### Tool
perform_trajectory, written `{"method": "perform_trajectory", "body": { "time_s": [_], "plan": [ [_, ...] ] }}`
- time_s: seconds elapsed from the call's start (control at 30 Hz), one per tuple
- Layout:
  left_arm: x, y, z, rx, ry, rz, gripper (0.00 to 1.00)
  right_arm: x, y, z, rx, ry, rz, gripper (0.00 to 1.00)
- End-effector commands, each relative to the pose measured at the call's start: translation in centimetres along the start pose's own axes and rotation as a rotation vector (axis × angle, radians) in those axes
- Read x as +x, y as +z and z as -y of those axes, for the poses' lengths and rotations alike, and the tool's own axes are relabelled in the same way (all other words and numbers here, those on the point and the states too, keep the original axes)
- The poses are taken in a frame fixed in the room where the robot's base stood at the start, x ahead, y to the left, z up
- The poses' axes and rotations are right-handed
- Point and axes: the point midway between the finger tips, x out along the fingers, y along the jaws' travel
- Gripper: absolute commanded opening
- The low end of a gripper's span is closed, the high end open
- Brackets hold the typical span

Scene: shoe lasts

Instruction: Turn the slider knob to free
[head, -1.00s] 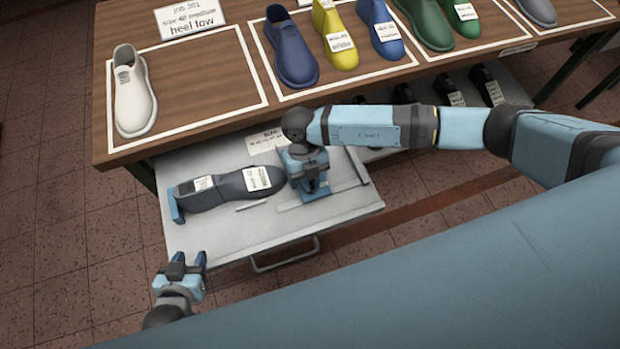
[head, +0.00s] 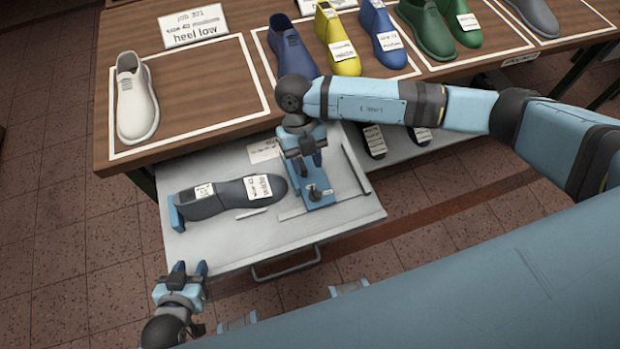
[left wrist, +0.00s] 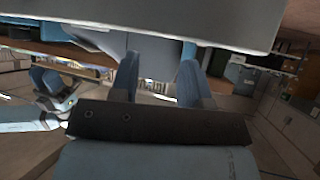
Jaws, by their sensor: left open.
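The dark grey shoe last (head: 228,197) lies on the pulled-out drawer (head: 237,248), against a blue end stop (head: 176,214) at its left. The blue slider (head: 318,202) sits beside the last's right end. Its small dark knob (head: 315,192) stands on top; its setting is too small to read. My right gripper (head: 307,164) points down just behind and above the knob, its fingers apart and nothing seen between them. My left gripper (head: 191,268) is open and empty in front of the drawer's left corner. Its two fingers also show in the left wrist view (left wrist: 158,82).
The wooden table (head: 210,78) behind carries a white last (head: 136,98) in an outlined area and several coloured lasts. A label card (head: 264,150) lies at the drawer's back. The drawer handle (head: 286,264) sticks out in front. My right arm crosses above the drawer's right side.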

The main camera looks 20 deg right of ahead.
Motion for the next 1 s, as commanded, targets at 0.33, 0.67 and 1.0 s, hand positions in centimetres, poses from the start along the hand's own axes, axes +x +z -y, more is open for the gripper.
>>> {"method": "perform_trajectory", "body": {
  "time_s": [0.33, 0.67, 1.0],
  "plan": [
    [0.3, 0.4, 0.0, 0.000, 0.000, 0.000, 0.43, -4.6, 0.0, 0.0, 0.000, 0.000, 0.001, 0.38],
    [0.2, 0.3, 0.0, 0.000, 0.000, -0.001, 0.43, -4.8, 0.0, 0.0, 0.000, 0.000, 0.000, 0.38],
    [0.1, 0.1, 0.0, 0.000, 0.000, -0.002, 0.43, -4.5, -0.5, -0.7, -0.016, 0.033, -0.014, 0.38]
  ]
}}
